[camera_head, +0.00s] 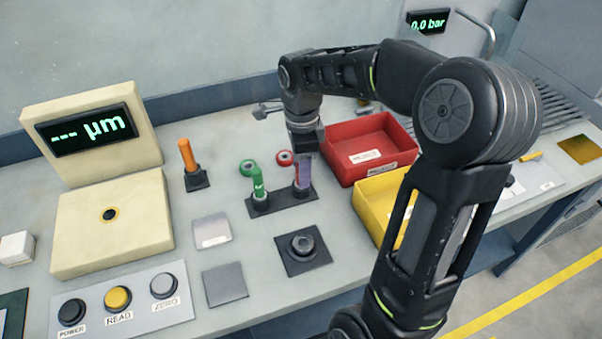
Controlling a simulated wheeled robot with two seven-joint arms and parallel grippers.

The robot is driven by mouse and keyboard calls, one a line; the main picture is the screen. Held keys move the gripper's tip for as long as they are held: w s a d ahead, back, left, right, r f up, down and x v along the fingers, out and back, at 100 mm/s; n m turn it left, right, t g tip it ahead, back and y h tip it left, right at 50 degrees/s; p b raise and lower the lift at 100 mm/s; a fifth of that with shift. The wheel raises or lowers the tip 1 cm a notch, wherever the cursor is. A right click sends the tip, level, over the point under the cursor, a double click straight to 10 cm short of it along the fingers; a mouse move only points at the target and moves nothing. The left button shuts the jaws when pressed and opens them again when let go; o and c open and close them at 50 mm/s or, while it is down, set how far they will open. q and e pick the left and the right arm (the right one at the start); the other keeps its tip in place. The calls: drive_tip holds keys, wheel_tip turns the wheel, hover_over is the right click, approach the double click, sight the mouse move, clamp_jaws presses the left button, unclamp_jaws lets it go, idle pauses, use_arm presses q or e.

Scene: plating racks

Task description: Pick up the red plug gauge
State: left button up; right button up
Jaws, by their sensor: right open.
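A dark two-place stand (281,204) sits mid-bench. A green plug gauge (258,186) stands upright in its left place. In its right place stands an upright piece that looks purple (305,173) with a reddish left edge; I cannot tell for sure whether it is the red plug gauge. My right gripper (305,153) points down right over this piece, open, its fingers small and partly hidden by its own body. Whether the fingers touch the piece is unclear. My left gripper is not in view.
A red ring (285,157) and a green ring (248,167) lie behind the stand. An orange-handled piece (188,155) stands left. A red bin (345,172) and yellow bin (367,208) are right. A dark round fixture (303,246) is in front, a µm display (88,130) far left.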

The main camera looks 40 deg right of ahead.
idle(0.5)
clamp_jaws()
idle(0.3)
